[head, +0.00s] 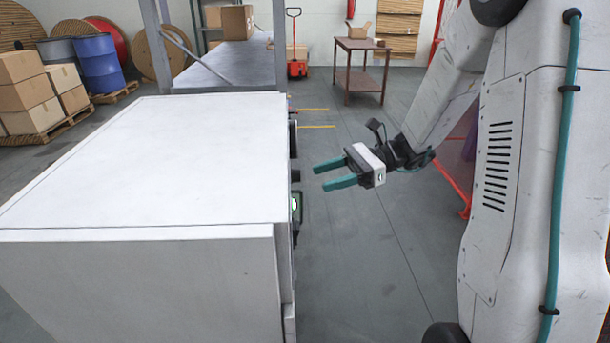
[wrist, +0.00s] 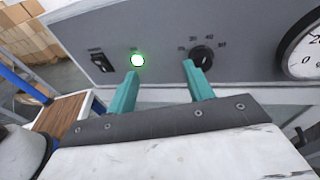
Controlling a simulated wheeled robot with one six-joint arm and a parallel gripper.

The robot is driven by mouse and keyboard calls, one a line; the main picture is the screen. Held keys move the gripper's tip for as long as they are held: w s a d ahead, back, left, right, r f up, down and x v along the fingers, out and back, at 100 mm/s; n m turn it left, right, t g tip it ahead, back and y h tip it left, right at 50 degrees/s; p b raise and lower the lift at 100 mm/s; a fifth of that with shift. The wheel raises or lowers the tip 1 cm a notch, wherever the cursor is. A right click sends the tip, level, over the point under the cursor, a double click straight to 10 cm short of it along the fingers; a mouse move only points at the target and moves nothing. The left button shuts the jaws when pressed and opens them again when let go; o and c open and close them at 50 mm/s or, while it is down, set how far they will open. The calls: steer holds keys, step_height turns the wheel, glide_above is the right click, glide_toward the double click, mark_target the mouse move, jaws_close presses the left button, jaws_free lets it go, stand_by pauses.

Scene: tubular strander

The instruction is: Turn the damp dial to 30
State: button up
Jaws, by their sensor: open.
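The dial (wrist: 202,57) is a black round knob on the grey control panel (wrist: 165,25) in the wrist view, with small printed marks around it that are too small to read surely. My gripper (wrist: 158,75) is open and empty, its two teal fingers pointing at the panel. The right fingertip overlaps the lower left edge of the dial in the picture; I cannot tell whether it touches. In the head view my gripper (head: 327,174) is to the right of the white cabinet (head: 150,170), apart from it. The panel face is turned away there.
A lit green-white lamp (wrist: 138,60) and a black rocker switch (wrist: 98,61) are left of the dial. A round white gauge (wrist: 306,46) is at the right. Clear floor (head: 370,255) lies right of the cabinet. A brown table (head: 360,50) stands farther back.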

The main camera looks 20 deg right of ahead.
mark_target(296, 176)
steer(key=w+d+f+m+t+y, duration=0.1)
steer(key=w+d+f+m+t, duration=0.2)
steer(key=w+d+m, duration=0.1)
steer(key=x, duration=0.7)
steer(key=shift+a+r, duration=0.2)
steer(key=shift+a, duration=0.1)
steer(key=shift+w, duration=0.1)
steer(key=c, duration=1)
